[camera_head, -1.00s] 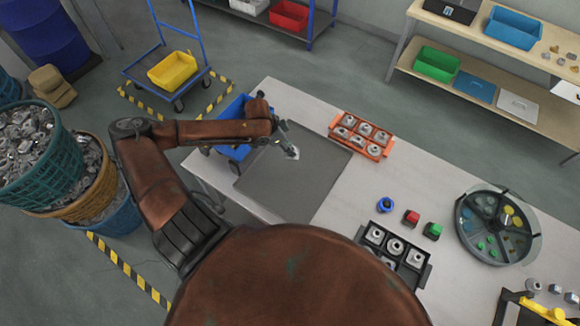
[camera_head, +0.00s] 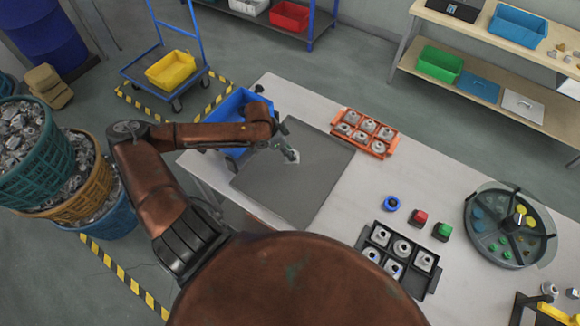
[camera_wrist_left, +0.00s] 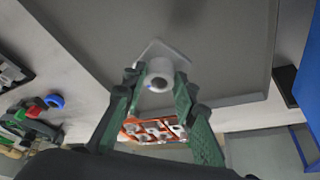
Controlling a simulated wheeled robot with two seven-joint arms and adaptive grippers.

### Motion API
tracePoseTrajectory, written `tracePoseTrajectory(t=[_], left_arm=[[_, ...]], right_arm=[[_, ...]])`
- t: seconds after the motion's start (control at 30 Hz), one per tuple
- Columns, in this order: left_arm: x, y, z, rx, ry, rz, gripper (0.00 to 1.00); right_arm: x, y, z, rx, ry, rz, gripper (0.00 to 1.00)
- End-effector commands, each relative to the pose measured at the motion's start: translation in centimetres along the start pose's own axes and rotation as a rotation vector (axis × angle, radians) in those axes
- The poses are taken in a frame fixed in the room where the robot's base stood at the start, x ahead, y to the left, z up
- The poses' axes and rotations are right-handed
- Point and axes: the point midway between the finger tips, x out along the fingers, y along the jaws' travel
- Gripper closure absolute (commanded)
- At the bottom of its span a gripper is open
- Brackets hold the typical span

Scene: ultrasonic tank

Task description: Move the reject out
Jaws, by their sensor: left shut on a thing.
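My left gripper (camera_head: 287,147) hangs over the dark grey mat (camera_head: 290,195) on the table. It is shut on a pale metal part (camera_head: 294,157). In the left wrist view the part (camera_wrist_left: 158,72) sits between the green fingers and has a round hollow body and a square flange. I cannot tell whether it touches the mat. A blue bin (camera_head: 228,107) stands at the table's left end, partly hidden behind my left arm. An orange tray (camera_head: 364,133) with several metal parts is right of the mat. A black tray (camera_head: 430,283) with several similar parts is nearer. My right gripper is not in view.
A blue ring button (camera_head: 391,203), a red button (camera_head: 419,217) and a green button (camera_head: 443,231) stand on the table. A round compartmented tray (camera_head: 510,225) is at the right. Baskets of metal parts (camera_head: 36,150) and a trolley with a yellow bin (camera_head: 171,70) are on the floor left.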

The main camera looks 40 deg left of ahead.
Motion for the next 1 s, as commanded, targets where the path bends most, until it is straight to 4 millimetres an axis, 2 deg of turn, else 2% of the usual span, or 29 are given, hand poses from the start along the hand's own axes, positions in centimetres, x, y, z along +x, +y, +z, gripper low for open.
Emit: tracePoseTrajectory(t=[0.03, 0.3, 0.67, 0.77, 1.0], left_arm=[[-0.1, 0.0, -0.1, 0.0, 0.001, -0.001, 0.72], [0.0, 0.0, 0.0, 0.0, 0.0, 0.0, 0.54], [-0.5, -0.1, 0.1, 0.0, -0.001, -0.001, 0.54], [-1.8, -0.2, 0.1, 0.0, -0.002, -0.003, 0.54], [-6.5, -0.1, 0.1, 0.003, -0.004, -0.004, 0.54]], right_arm=[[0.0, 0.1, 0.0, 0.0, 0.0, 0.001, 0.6], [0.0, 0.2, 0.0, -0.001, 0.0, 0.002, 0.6], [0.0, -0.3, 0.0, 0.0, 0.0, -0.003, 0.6], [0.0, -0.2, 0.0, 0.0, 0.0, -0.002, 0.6], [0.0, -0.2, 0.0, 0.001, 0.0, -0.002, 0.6]])
